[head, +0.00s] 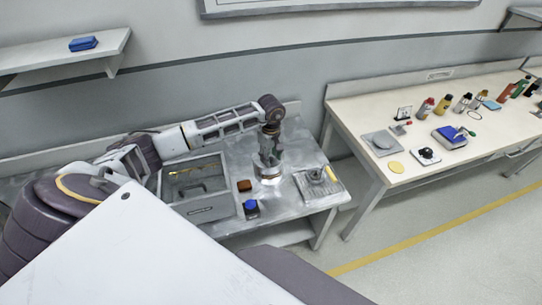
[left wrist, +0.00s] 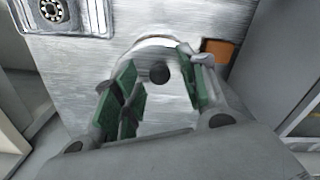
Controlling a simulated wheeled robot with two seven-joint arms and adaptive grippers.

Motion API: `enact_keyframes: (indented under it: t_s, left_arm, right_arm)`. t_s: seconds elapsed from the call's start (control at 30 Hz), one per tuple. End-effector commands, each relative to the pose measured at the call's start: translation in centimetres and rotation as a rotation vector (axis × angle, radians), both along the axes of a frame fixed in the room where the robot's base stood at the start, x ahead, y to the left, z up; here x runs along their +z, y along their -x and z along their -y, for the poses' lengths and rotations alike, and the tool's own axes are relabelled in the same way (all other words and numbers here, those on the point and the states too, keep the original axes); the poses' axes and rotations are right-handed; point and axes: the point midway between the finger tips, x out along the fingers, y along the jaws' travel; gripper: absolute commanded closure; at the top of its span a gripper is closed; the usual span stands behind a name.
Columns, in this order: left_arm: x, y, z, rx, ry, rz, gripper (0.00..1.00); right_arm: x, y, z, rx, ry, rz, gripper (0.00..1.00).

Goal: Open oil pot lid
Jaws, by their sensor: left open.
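The oil pot (head: 267,171) is a shiny metal cylinder standing on the metal table below my left gripper. In the left wrist view its pale round lid with a dark knob (left wrist: 159,73) lies between the fingers. My left gripper (head: 270,154) points down over the pot, its green-padded fingers apart. In the left wrist view the left gripper (left wrist: 158,65) has one finger on each side of the knob, with a gap on both sides. The fingers hide part of the pot, and I cannot tell the exact height above the lid. My right gripper is not in view.
A glass-topped grey box (head: 200,212) stands left of the pot. A brown block (head: 244,185) and a blue-topped jar (head: 251,208) are close in front. A grey plate with a round device (head: 316,180) lies to the right. A cream table (head: 440,105) with several bottles stands further right.

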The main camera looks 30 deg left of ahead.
Motion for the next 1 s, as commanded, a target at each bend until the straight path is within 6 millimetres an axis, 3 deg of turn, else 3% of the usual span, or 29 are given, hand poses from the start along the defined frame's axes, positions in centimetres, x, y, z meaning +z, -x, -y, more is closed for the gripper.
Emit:
enact_keyframes:
  t_s: [0.1,0.43,1.0]
  left_arm:
    - [0.0,0.01,0.02,0.0,0.0,0.0,0.58]
    - [0.02,0.0,0.03,0.0,0.0,0.0,1.0]
    - [0.28,0.87,-0.14,-0.001,0.018,-0.016,1.0]
  right_arm:
    - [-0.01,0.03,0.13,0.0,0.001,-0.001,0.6]
    - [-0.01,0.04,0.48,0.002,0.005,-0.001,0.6]
    - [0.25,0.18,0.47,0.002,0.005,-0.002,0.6]
